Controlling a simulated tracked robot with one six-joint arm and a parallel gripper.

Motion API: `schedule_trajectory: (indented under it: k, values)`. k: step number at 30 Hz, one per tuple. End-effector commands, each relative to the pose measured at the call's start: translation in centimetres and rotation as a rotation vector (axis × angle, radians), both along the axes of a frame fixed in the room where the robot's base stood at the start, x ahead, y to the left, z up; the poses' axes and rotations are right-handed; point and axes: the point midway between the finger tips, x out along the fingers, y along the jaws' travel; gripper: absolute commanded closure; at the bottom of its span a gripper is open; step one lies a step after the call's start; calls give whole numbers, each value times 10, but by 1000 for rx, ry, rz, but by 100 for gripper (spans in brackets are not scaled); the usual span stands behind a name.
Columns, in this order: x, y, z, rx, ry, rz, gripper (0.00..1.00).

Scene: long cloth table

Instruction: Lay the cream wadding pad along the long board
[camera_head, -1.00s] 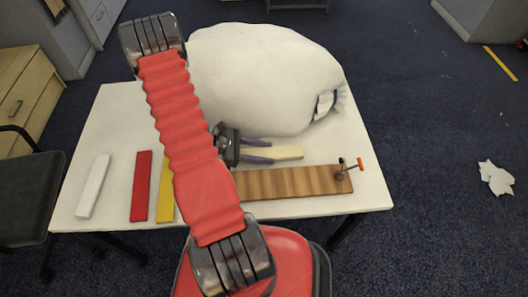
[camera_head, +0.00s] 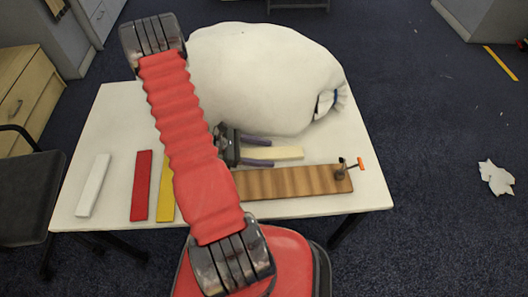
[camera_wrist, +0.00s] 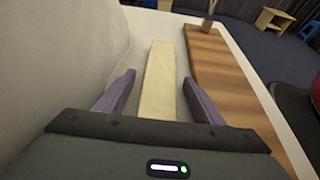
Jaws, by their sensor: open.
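The cream wadding pad (camera_head: 288,153) lies on the table between the big white bag and the long board. In the wrist view the cream pad (camera_wrist: 158,82) runs lengthwise between the two fingers, with a gap on each side. The long wooden board (camera_head: 295,181) lies parallel to the pad, nearer the front edge; in the wrist view the board (camera_wrist: 222,75) is to the right. My gripper (camera_head: 270,152) is open with purple fingers, at the pad's left part. It also shows in the wrist view (camera_wrist: 158,92). My arm hides the board's left end.
A large white stuffed bag (camera_head: 260,78) fills the back of the table, close to my gripper. A clamp with an orange handle (camera_head: 345,168) stands on the board's right end. White (camera_head: 93,185), red (camera_head: 141,185) and yellow (camera_head: 165,190) strips lie at the left.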

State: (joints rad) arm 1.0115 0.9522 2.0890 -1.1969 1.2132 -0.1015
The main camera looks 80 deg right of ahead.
Motion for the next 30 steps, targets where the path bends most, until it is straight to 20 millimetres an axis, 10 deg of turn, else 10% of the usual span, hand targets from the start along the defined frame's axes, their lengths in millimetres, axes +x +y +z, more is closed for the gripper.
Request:
schedule_trajectory:
  k: [30]
  values:
    - [108, 24, 47, -1, 0, -1, 38]
